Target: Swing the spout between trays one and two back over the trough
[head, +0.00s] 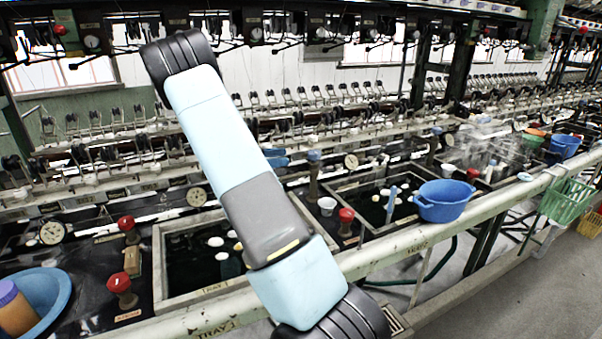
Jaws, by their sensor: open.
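Tray one (160,270) is a framed basin of dark water with pale cocoons, at lower centre-left, partly hidden by my arm. Tray two (372,228) is a similar basin to its right, with cocoons and an upright light-blue stick. Between them stand a brown post with a blue cap (314,178) and a red-knobbed valve (346,221). A blue piece (276,158) shows beside my arm, behind that post. I cannot tell which of these parts is the spout, or which way it points. My arm crosses the picture diagonally; my gripper is not in view.
A blue tub (443,201) sits on the front rail at tray two's right corner. Red-knobbed valves (120,285) and a blue basin (42,298) stand left of tray one. A white cup (327,206) is between the trays.

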